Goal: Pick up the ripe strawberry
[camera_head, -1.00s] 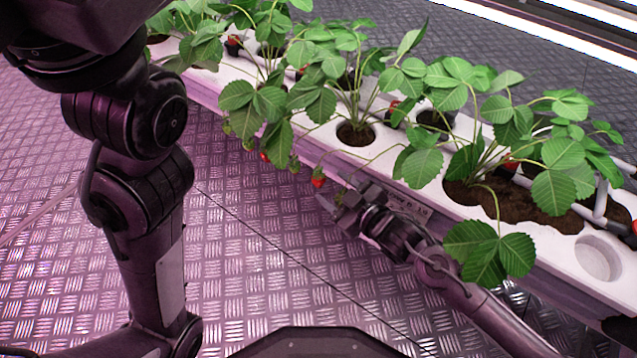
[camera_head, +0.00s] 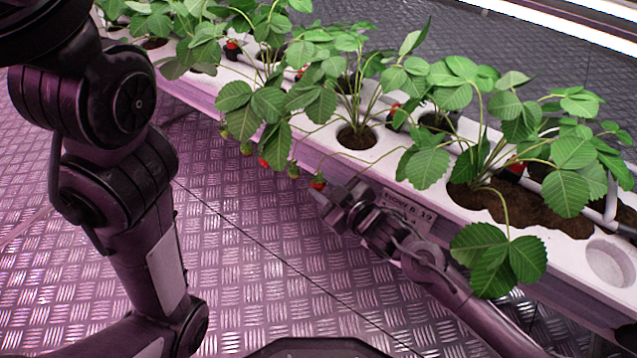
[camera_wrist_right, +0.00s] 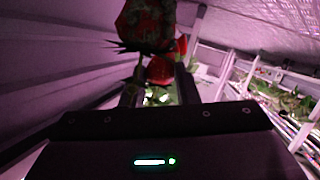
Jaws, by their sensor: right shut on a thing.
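A red ripe strawberry (camera_head: 318,184) hangs on its stem at the front side of the white planter. My right gripper (camera_head: 327,200) is at this berry, its fingers shut on it. In the right wrist view, a red strawberry (camera_wrist_right: 160,70) shows between the two fingers, and a larger red berry with dark sepals (camera_wrist_right: 146,26) shows above it. Other hanging berries are to the left: a red one (camera_head: 264,161) and a greenish one (camera_head: 293,170). My left arm fills the left side of the head view; its gripper is out of frame.
The long white planter (camera_head: 400,178) runs diagonally, with several leafy strawberry plants. Broad leaves (camera_head: 497,258) hang over its front edge above my right forearm. An empty round hole (camera_head: 612,262) is at the right. The metal floor (camera_head: 260,260) before the planter is clear.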

